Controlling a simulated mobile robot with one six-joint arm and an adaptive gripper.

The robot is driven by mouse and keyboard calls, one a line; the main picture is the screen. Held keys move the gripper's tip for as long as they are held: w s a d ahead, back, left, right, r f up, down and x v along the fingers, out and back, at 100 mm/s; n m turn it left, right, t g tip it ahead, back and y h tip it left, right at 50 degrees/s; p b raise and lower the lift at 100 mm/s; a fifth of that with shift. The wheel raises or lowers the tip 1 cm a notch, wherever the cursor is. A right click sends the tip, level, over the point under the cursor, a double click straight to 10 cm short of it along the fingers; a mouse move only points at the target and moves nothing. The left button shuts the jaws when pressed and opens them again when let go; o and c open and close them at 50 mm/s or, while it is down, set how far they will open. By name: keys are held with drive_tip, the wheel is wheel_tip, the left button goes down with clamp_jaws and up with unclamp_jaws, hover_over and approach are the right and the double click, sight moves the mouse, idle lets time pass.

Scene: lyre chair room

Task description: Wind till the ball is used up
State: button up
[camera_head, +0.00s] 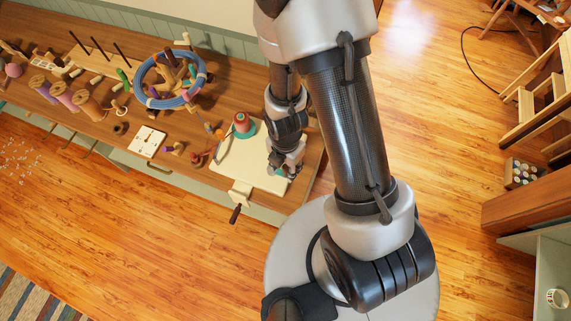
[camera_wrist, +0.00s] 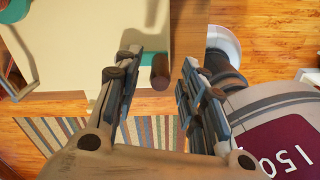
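A red-and-teal cone-shaped piece (camera_head: 242,124) stands on a cream board (camera_head: 228,163) at the right end of the workbench in the head view. I cannot tell whether it is the ball. My gripper (camera_head: 286,170) is low over the board's right part, next to a small teal patch. In the wrist view my gripper (camera_wrist: 155,85) has its fingers apart. A dark brown peg (camera_wrist: 160,72) shows in the gap between them, with no visible grip on it. A teal part (camera_wrist: 62,75) is at the left of the wrist view. My gripper partly hides what lies beneath it.
A blue ring on a wooden stand (camera_head: 171,80), spools (camera_head: 88,106) and a white card (camera_head: 147,140) stand left on the bench (camera_head: 105,128). A dark-handled clamp (camera_head: 236,213) hangs off the board's front edge. Open wooden floor (camera_head: 150,235) lies in front.

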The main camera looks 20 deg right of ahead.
wheel_tip(320, 180, down, 2)
drive_tip(key=shift+f+b, duration=0.1)
drive_tip(key=shift+b, duration=0.9)
drive_tip(key=shift+c, duration=0.5)
clamp_jaws()
